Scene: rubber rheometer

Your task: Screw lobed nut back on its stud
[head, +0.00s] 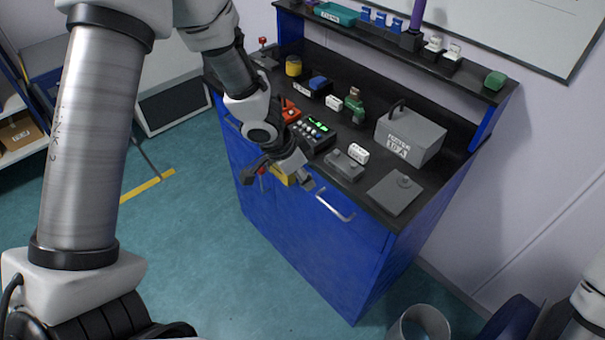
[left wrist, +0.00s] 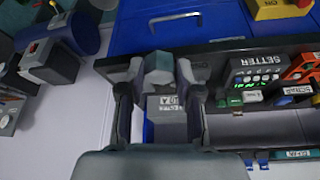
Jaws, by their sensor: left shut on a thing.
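My left gripper (head: 282,176) hangs over the front edge of the bench in the head view, just in front of the black control box. In the left wrist view its two fingers (left wrist: 158,80) are shut on a grey-green faceted piece (left wrist: 158,68), which looks like the lobed nut. The piece is hard to make out in the head view. A flat grey plate (head: 390,198) with a small round raised part lies at the bench's right front. I cannot tell which part is the nut's stud. My right gripper is out of view.
The grey labelled block (head: 408,140) with a handle stands at the back right. A small grey block (head: 342,168) and a white labelled piece (head: 358,154) stand near the control box (head: 312,132). A shelf (head: 440,65) crosses the back. A bin (head: 420,323) stands on the floor.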

